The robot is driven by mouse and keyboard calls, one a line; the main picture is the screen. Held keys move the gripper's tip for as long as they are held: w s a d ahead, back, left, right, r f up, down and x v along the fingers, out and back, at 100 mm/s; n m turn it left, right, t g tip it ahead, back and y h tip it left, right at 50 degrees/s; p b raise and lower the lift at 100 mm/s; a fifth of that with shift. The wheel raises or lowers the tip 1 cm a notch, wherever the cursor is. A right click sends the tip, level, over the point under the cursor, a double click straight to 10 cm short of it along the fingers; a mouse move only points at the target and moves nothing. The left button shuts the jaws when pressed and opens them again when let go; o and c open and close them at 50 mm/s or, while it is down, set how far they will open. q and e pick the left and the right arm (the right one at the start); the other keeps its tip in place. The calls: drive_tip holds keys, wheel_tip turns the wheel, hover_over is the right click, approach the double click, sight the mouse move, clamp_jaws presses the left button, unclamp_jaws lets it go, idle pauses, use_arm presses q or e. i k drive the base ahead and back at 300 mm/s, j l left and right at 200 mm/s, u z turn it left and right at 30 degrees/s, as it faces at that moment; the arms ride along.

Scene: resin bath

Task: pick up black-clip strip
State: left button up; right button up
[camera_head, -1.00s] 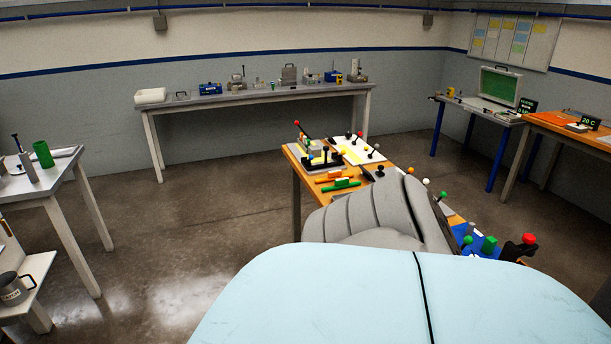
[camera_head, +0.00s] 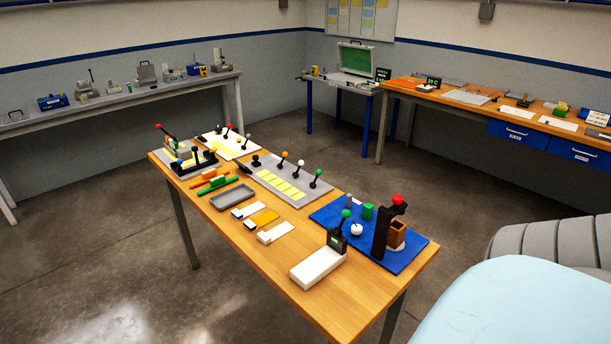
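The blocks look white with dark or blue parts, too small to tell which is a black clip. Neither of my grippers is in view.
A grey tray (camera_head: 232,196) lies behind the strips. A white device with a green-knobbed lever (camera_head: 318,265) stands in front of them. A blue mat (camera_head: 402,262) with a red-topped black stand (camera_head: 382,230) is at right. Bare tabletop (camera_head: 223,220) lies left of the strips.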

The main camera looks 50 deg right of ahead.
sight(256, 223)
drive_tip(key=z, duration=1.25)
drive_tip(key=i+j+u, duration=0.1)
drive_tip(key=i+u, duration=0.35)
drive_tip(key=u, duration=0.15)
